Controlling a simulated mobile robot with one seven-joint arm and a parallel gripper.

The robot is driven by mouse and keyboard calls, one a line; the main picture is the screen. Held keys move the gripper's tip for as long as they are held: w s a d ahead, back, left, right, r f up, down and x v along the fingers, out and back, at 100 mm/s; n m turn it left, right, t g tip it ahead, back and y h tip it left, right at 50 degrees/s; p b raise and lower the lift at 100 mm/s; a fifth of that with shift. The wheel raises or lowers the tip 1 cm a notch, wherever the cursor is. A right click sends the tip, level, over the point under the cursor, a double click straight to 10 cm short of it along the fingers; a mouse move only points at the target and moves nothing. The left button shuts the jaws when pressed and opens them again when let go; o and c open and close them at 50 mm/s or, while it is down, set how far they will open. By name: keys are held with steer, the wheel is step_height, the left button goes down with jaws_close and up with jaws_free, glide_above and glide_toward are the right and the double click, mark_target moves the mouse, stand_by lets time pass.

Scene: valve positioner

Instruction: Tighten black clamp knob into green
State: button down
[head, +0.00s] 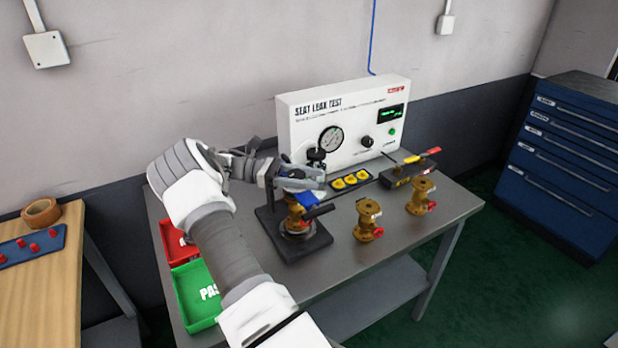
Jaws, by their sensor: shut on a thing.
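My gripper (312,180) reaches in from the left over the black test fixture (313,243) on the grey table. It is shut at the top of the clamp, on what I take to be the black clamp knob; the fingers hide the knob. A brass valve (297,222) with a blue part (309,199) stands upright in the fixture below my gripper. A small dark round part (316,154) shows just above the fingers; I cannot tell what it belongs to. No green mark shows at the clamp.
The white seat leak test panel (300,117) with a gauge (331,139) stands close behind. Two brass valves (368,220) (420,196) stand to the right. A green tray (195,297) and red tray (176,243) lie left. A black block with tools (408,172) lies at the right back.

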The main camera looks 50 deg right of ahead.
stand_by(0.3)
steer(key=shift+c, duration=1.4)
jaws_free()
steer(key=shift+w, duration=0.1)
steer(key=v, duration=0.7)
steer(key=shift+a, duration=0.15)
steer(key=shift+w, duration=0.1)
